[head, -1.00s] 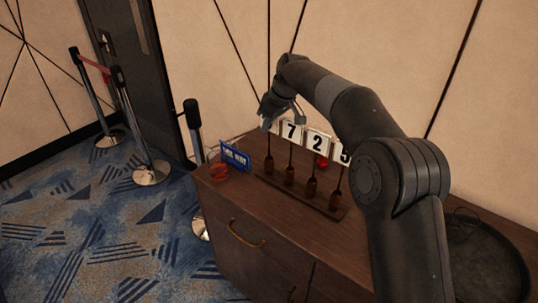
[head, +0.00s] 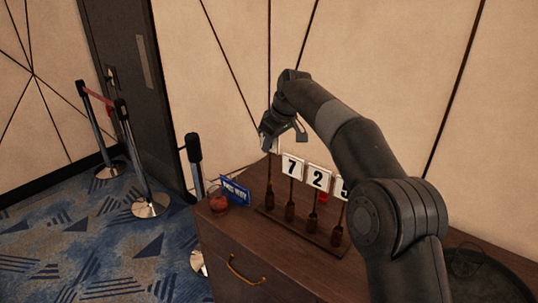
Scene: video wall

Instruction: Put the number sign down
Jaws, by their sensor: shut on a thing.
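A rack (head: 312,240) with a dark wooden base stands on the cabinet top and holds a row of number signs on thin stems with dark brown handles. The sign with 7 (head: 292,167), the sign with 2 (head: 318,178) and a partly hidden sign that looks like 5 (head: 341,188) stand upright. My gripper (head: 270,146) is at the left end of the row, shut on the leftmost number sign (head: 276,147). Only a white sliver of that sign shows, and its number is hidden. Its handle (head: 269,196) appears at the rack's left end; whether it is seated I cannot tell.
On the cabinet (head: 215,238), a glass with red contents (head: 217,201) and a blue sign with white letters (head: 235,191) stand left of the rack. A small red object (head: 323,197) is behind the stems. A dark round tray (head: 490,275) is at right. Barrier posts (head: 140,160) stand on the carpet.

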